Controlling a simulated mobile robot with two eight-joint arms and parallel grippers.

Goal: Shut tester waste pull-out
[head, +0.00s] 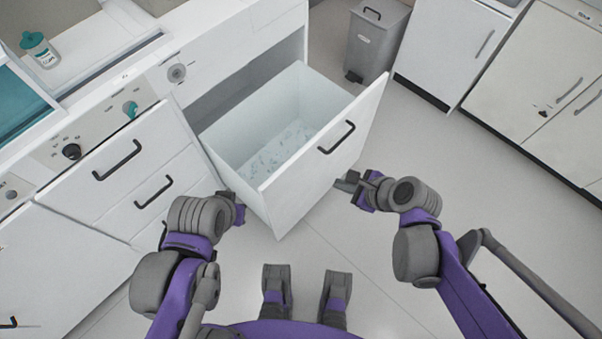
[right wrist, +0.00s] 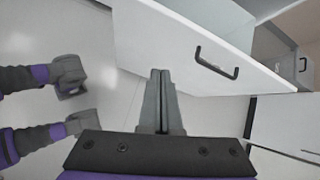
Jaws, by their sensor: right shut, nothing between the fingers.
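The tester waste pull-out (head: 312,175) stands open from the white cabinet in the head view, with small pale bits on its bin floor. Its white front panel carries a black bar handle (head: 337,138). The front and handle (right wrist: 216,63) also show in the right wrist view. My right gripper (head: 347,182) is shut and empty, close to the lower part of the front panel; whether it touches cannot be told. In the right wrist view its fingers (right wrist: 158,90) are together, below and left of the handle. My left gripper (head: 233,200) is beside the pull-out's left side; its fingers are mostly hidden.
Closed drawers with black handles (head: 118,160) are left of the pull-out. A grey pedal bin (head: 375,40) stands behind it. White cabinets (head: 540,70) line the right side. The pale floor (head: 470,190) right of the pull-out is clear.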

